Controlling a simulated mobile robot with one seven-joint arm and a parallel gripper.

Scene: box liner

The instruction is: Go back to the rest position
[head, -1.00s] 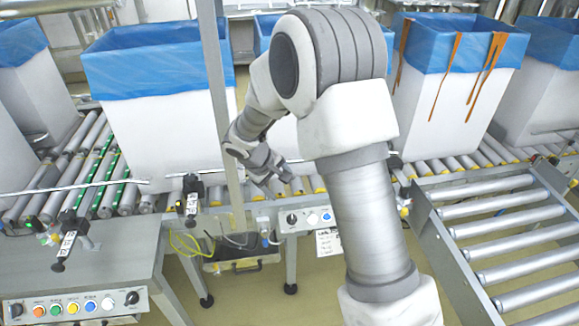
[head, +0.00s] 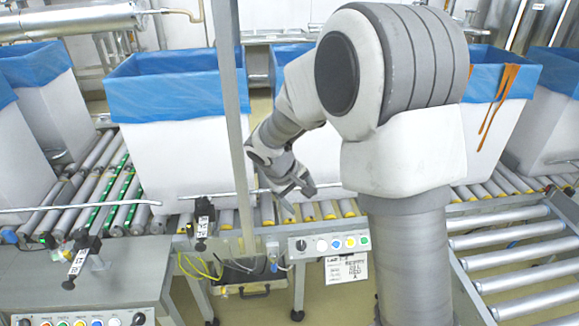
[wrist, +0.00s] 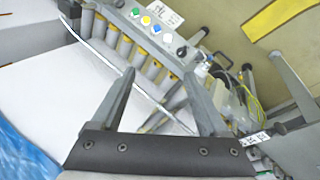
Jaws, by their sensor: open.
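My gripper (wrist: 162,100) shows in the wrist view with its two fingers spread apart and nothing between them. In the head view my gripper (head: 298,196) hangs low behind my upper arm, above the conveyor rollers and in front of the white boxes. A white box with a blue liner (head: 180,150) stands upright to its left. In the wrist view a white box wall (wrist: 60,90) and a blue liner (wrist: 25,150) lie on the left side.
A metal post (head: 232,110) stands just left of my arm. A guide rail (wrist: 130,75) and a button panel (head: 330,245) are near the gripper. A box with brown streaks on its liner (head: 500,80) stands at right. A roller conveyor (head: 505,240) lies at front right.

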